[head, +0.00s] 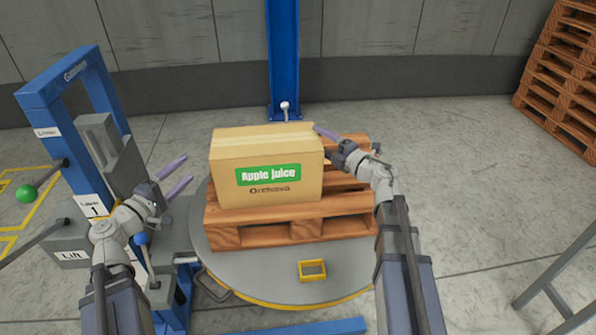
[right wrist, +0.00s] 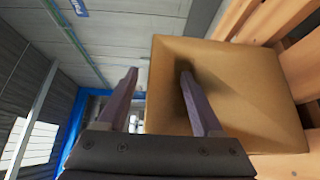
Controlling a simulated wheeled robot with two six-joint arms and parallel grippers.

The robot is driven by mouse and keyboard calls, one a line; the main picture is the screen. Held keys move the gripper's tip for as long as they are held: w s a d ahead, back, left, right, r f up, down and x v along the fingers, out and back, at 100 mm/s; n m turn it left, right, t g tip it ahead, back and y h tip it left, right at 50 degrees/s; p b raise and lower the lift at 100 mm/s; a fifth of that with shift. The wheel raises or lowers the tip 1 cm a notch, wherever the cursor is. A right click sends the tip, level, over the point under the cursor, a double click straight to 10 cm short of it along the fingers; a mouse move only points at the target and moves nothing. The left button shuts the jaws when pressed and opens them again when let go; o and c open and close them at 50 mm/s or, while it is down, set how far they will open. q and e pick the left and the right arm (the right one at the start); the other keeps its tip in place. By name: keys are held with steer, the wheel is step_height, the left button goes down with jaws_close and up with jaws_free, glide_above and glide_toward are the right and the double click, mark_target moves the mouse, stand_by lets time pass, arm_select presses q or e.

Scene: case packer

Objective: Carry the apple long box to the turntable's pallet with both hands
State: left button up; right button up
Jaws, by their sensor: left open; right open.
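The apple juice box (head: 266,165), brown cardboard with a green label, sits upright on the wooden pallet (head: 290,222) on the round grey turntable (head: 255,275). My left gripper (head: 178,179) is open and empty, left of the box and apart from it. My right gripper (head: 322,134) is at the box's right side near its top edge; its far finger is partly hidden. In the right wrist view the right gripper (right wrist: 158,85) is open, with one finger in front of the box's brown face (right wrist: 230,90) and the other beyond its edge. Contact cannot be told.
A blue frame with a lift (head: 75,130) and a green-knobbed lever (head: 27,193) stands at the left. A blue column (head: 284,60) rises behind the turntable. A yellow frame piece (head: 312,270) lies at the turntable's front. Stacked pallets (head: 562,75) stand far right.

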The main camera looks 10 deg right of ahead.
steer(key=shift+s, duration=0.1)
steer(key=v, duration=1.2)
